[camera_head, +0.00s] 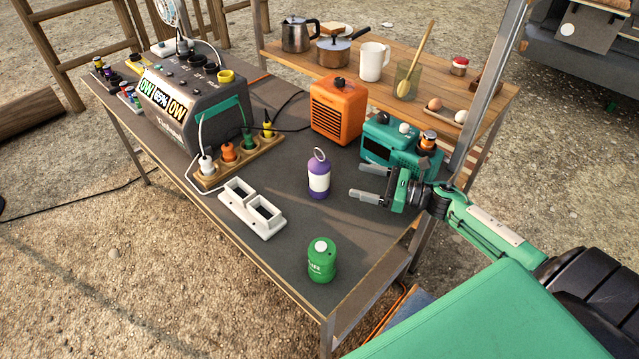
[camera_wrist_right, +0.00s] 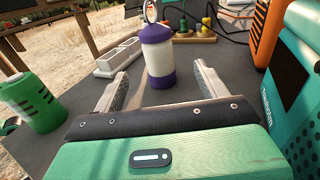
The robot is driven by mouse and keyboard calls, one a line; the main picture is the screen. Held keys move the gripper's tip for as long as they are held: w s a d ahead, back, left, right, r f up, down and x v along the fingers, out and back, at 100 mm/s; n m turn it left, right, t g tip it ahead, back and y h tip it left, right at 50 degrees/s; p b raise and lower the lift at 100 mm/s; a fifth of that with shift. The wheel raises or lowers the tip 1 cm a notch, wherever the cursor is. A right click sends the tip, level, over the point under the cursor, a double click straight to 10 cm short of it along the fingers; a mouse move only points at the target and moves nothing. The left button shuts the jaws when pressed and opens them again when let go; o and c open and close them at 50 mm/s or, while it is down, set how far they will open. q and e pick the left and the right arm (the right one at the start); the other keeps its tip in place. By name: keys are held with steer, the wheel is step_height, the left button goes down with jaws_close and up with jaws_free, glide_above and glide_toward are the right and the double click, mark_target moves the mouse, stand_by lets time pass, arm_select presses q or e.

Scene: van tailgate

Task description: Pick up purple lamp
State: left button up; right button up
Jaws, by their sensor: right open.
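The purple lamp (camera_head: 318,176) stands upright on the dark table, with a purple top and base, a pale middle band and a ring handle on top. My right gripper (camera_head: 366,184) is open and empty, just to the right of the lamp, with its fingers pointing towards it. In the right wrist view the lamp (camera_wrist_right: 157,55) stands ahead, between the lines of the two fingers (camera_wrist_right: 160,88) and beyond their tips. The fingers do not appear to touch it. My left gripper is not in view.
A green canister (camera_head: 321,260) stands near the table's front corner. A white two-slot holder (camera_head: 252,208) lies left of the lamp. An orange heater (camera_head: 338,108) and a teal radio (camera_head: 392,143) stand behind.

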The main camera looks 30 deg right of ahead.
mark_target(313, 177)
step_height(313, 177, down, 3)
steer(key=shift+r+b, duration=0.2)
steer(key=shift+b, duration=0.6)
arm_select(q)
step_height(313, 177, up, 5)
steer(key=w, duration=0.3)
arm_select(e)
steer(key=shift+w+a, duration=0.15)
steer(key=p+x, duration=0.1)
steer(key=x, duration=0.7)
steer(key=shift+a+r+p+x, duration=0.15)
steer(key=shift+p+x, duration=0.3)
steer(key=shift+x, duration=0.55)
steer(key=shift+a+r+p+x, duration=0.1)
steer(key=shift+p+x, duration=0.35)
steer(key=shift+x, duration=0.6)
steer(key=shift+w+a+f, duration=0.15)
steer(key=shift+w+a, duration=0.15)
steer(key=shift+a, duration=0.1)
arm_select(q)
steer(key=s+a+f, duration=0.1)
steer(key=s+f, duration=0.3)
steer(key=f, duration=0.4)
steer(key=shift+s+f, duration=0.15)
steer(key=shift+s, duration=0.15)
